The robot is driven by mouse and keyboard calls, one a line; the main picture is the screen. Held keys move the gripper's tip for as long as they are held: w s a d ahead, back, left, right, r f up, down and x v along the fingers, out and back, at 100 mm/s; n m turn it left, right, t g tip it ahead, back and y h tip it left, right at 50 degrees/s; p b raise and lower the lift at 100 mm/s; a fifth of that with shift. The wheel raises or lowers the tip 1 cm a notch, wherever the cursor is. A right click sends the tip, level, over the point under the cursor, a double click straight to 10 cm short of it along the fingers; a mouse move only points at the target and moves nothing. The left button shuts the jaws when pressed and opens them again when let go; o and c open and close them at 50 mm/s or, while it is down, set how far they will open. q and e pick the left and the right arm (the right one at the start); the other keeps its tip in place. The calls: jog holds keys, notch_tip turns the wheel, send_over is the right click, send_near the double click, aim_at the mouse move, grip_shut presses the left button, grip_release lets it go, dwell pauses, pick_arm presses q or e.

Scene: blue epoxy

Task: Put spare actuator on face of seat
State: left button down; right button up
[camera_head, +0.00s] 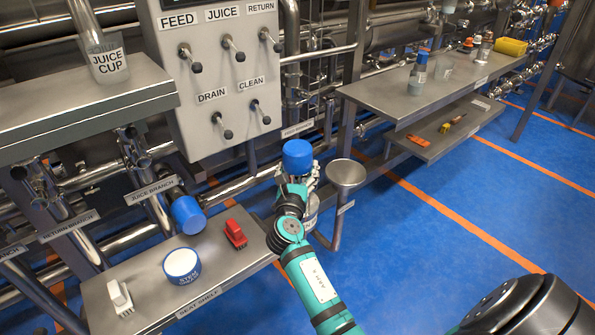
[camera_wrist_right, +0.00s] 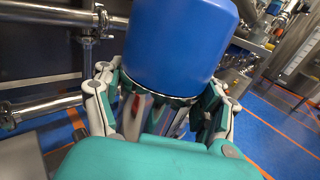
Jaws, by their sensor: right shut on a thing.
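A blue-capped cylinder, seemingly the spare actuator (camera_head: 297,156), is held upright in my right gripper (camera_head: 295,190), above the floor between the shelf and a funnel. In the right wrist view the blue actuator (camera_wrist_right: 180,45) fills the top middle, and the fingers of my right gripper (camera_wrist_right: 163,105) close around its lower part. A second blue cylinder (camera_head: 187,214) is tilted beside the juice branch pipe, above the seat shelf (camera_head: 225,280). I cannot tell which surface is the face of the seat. My left gripper is not in view.
The seat shelf holds a white tub with a blue band (camera_head: 181,266), a red item (camera_head: 235,233) and a white block (camera_head: 120,297). A metal funnel (camera_head: 346,174) stands right of my gripper. A control panel (camera_head: 212,75) and pipes are behind. Blue floor at right is open.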

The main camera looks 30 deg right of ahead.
jog(key=o, duration=1.3)
jog(key=shift+f, duration=0.1)
jog(key=o, duration=0.4)
